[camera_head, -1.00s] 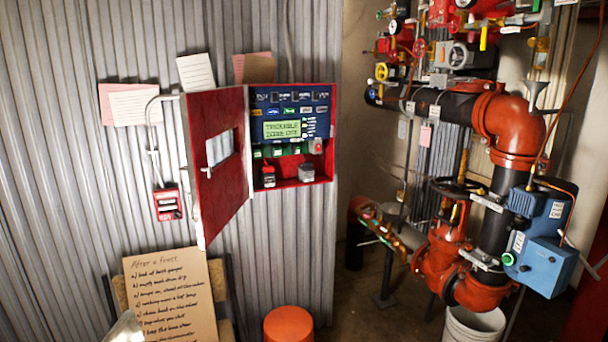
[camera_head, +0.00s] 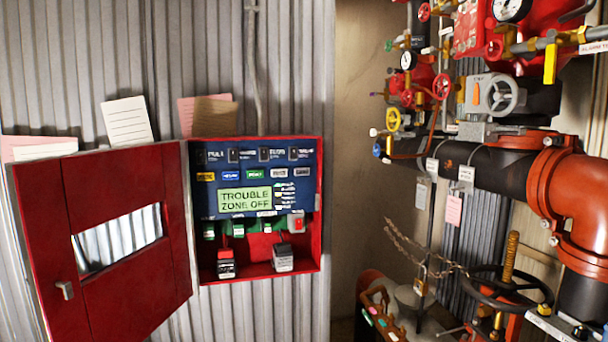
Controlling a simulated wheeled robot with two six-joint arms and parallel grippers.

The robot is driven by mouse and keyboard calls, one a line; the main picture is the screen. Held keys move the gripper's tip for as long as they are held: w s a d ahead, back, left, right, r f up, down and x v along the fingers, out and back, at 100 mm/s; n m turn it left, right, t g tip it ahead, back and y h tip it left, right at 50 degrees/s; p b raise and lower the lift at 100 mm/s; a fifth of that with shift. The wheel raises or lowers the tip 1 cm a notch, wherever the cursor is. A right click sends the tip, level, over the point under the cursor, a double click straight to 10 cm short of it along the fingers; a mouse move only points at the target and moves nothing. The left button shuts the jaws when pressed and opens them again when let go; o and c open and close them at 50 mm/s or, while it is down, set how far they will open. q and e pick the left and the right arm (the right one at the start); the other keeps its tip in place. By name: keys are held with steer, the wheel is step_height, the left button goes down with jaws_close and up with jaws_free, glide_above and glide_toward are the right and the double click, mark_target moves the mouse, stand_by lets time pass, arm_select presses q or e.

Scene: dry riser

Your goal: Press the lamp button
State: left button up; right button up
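The red alarm cabinet (camera_head: 312,262) is on the corrugated wall left of centre. Its red door (camera_head: 120,190) with a window stands open to the left. Inside, a blue control panel (camera_head: 210,208) carries a lit green display (camera_head: 245,199) reading "TROUBLE ZONE OFF". Neither of my grippers is in view.
Two small block-like devices sit low in the cabinet, one left (camera_head: 226,265) and one right (camera_head: 283,258). Paper notes (camera_head: 127,120) are on the wall above the door. Red and black pipework (camera_head: 500,165) with valves and gauges fills the right side. Space before the panel looks clear.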

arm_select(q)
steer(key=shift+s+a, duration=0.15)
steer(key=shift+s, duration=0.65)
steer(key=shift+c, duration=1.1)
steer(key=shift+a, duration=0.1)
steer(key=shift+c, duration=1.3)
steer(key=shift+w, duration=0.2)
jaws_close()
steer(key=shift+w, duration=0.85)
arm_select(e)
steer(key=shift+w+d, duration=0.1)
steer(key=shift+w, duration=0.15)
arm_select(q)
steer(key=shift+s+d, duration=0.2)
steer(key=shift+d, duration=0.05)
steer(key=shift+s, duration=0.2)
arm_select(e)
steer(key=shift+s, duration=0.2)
